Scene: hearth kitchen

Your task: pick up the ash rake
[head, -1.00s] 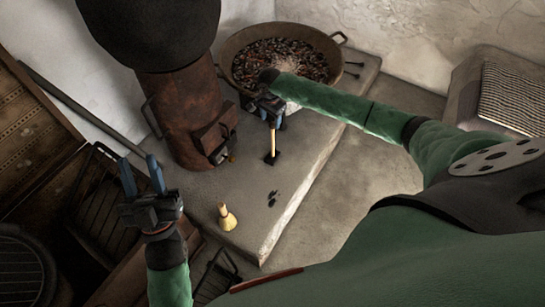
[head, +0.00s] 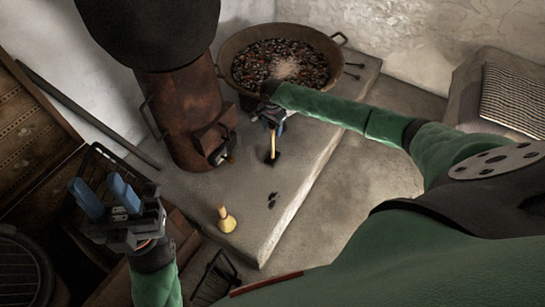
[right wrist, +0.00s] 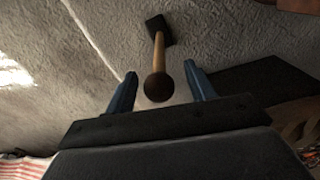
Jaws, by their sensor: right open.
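The ash rake has a pale wooden handle (head: 273,146) and a small dark square head (head: 271,157) resting on the stone hearth slab (head: 310,135). Its handle rises toward my right gripper (head: 270,122), which is at its upper end. In the right wrist view, the rake handle (right wrist: 159,52) points toward the camera, its dark round end between the two blue fingers of my open right gripper (right wrist: 160,76). Gaps show on both sides of the handle. My left gripper (head: 98,182) is open and empty at the left, away from the rake.
A rusty stove (head: 187,110) stands behind and left of the rake. A wide pan (head: 328,42) of embers sits at the slab's back. A small yellowish cone-shaped object (head: 226,221) stands on the front of the slab. Dark scraps (head: 272,200) lie near it.

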